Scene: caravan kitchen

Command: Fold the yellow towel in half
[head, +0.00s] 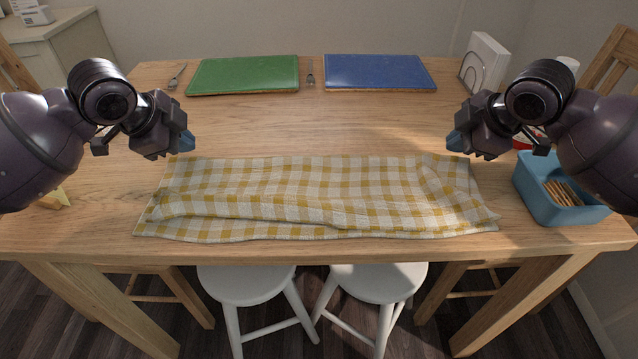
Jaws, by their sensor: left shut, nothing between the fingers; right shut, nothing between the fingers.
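The yellow towel (320,195), checked yellow and white, lies on the wooden table near its front edge. It is a wide strip with a raised, wrinkled fold running along its front part, and a layer shows in front of that fold. Its right end is rumpled. My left gripper (186,142) is shut and empty, above the table beyond the towel's back left corner. My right gripper (456,142) is shut and empty, above the table near the towel's back right corner. Neither gripper appears to touch the towel.
A green placemat (244,74) and a blue placemat (378,71) lie at the back with forks (177,76) beside them. A blue basket (540,205) holding thin brown sticks stands at the right. A napkin holder (484,65) is at back right. The table's middle is clear.

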